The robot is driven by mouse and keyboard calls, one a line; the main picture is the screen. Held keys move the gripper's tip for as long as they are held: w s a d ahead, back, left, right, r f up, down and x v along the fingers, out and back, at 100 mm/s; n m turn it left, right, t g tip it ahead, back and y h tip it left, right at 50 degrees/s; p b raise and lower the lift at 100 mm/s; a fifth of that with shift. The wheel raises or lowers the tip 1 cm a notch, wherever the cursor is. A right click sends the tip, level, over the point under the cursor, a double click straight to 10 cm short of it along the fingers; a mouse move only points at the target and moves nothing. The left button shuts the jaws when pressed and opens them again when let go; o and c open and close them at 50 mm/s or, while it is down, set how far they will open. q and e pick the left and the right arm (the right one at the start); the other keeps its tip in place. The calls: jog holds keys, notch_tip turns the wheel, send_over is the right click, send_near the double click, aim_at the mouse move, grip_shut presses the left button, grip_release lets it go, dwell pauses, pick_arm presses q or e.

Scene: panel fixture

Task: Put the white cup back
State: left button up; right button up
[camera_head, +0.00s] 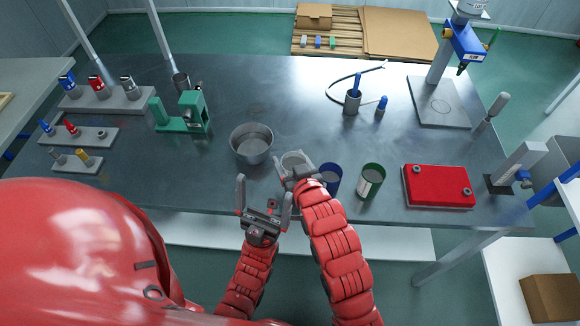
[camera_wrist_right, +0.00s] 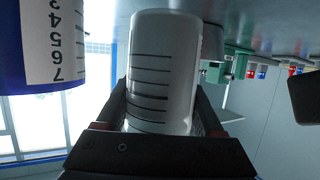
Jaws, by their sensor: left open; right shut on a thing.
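The white cup (camera_head: 293,159) is at the front middle of the metal table, between a grey metal bowl and a blue cup (camera_head: 331,183). My right gripper (camera_head: 298,172) is shut on it. In the right wrist view the white cup (camera_wrist_right: 163,65) has black measuring lines and sits between the two fingers (camera_wrist_right: 165,118). I cannot tell whether it touches the table. My left gripper (camera_head: 264,202) is open and empty, to the left and nearer the table's front edge. The blue cup, with a numbered white scale (camera_wrist_right: 52,40), stands close beside the white cup.
The metal bowl (camera_head: 250,149) is left of the white cup. A green cup (camera_head: 371,181) and a red panel (camera_head: 437,186) are on the right. A green fixture (camera_head: 190,112) and several connector blocks stand on the left. The table (camera_head: 290,92) behind the bowl is mostly clear.

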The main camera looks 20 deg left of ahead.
aim_at(290, 169)
notch_tip(290, 169, down, 4)
jog(key=shift+r+p, duration=0.25)
jog(key=shift+p, duration=0.15)
jog(key=shift+f, duration=0.2)
jog(key=o, duration=1.1)
